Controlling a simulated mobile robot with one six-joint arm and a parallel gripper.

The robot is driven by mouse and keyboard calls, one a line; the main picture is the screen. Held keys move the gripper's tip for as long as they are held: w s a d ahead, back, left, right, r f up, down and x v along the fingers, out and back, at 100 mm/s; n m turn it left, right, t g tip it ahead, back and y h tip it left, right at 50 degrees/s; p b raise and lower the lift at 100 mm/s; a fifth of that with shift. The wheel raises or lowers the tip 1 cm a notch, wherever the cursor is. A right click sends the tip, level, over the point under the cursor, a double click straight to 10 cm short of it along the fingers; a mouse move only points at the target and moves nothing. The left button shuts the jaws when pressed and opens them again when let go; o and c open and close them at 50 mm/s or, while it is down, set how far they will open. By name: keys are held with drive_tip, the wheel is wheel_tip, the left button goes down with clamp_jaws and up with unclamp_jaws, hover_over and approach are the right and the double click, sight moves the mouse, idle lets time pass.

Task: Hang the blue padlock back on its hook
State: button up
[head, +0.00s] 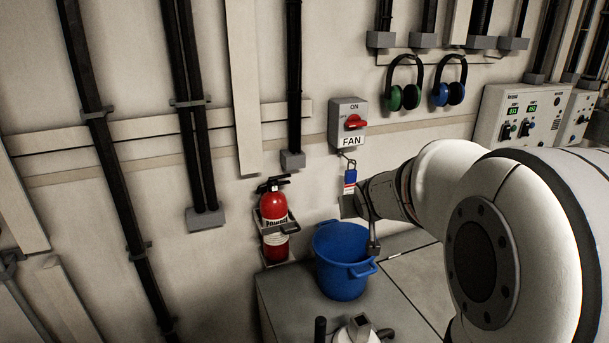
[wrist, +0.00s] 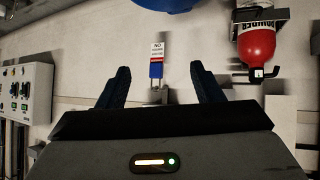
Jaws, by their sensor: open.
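The blue padlock (head: 350,176) hangs below the grey FAN switch box (head: 348,122), at the hook (head: 348,161) under it. A white tag with red marks (head: 349,188) hangs below the padlock. In the wrist view, which is upside down, the padlock (wrist: 156,70) and its tag (wrist: 157,50) appear between my spread fingers. My gripper (head: 362,220) is open and empty, near the wall just below the padlock in the head view; its dark fingers also show in the wrist view (wrist: 160,69). The fingers appear apart from the padlock. I cannot tell how the shackle sits on the hook.
A blue bucket (head: 340,262) stands below my gripper on a grey surface (head: 275,300). A red fire extinguisher (head: 273,215) is mounted to the left. Green earmuffs (head: 404,97) and blue earmuffs (head: 449,94) hang above right. A control panel (head: 515,117) is on the right.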

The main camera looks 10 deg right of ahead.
sight(353, 176)
drive_tip(key=w+d+f+n+t+y+b, duration=0.2)
drive_tip(key=w+d+f+t+y, duration=0.15)
drive_tip(key=w, duration=0.55)
drive_tip(key=w+d+f+n+t+y+b, duration=0.1)
drive_tip(key=w+d+f+t+y, duration=0.25)
drive_tip(key=w, duration=0.65)
drive_tip(key=shift+t+h, duration=0.4)
drive_tip(key=shift+h, duration=0.2)
drive_tip(key=w, duration=0.2)
drive_tip(key=w+p, duration=0.1)
drive_tip(key=w, duration=0.2)
drive_tip(key=w+r, duration=0.1)
drive_tip(key=w, duration=0.1)
drive_tip(key=shift+w+r+p, duration=0.1)
drive_tip(key=shift+w+p, duration=0.15)
drive_tip(key=shift+p, duration=0.1)
drive_tip(key=c, duration=1.2)
drive_tip(key=shift+o, duration=0.2)
drive_tip(key=shift+r, duration=0.1)
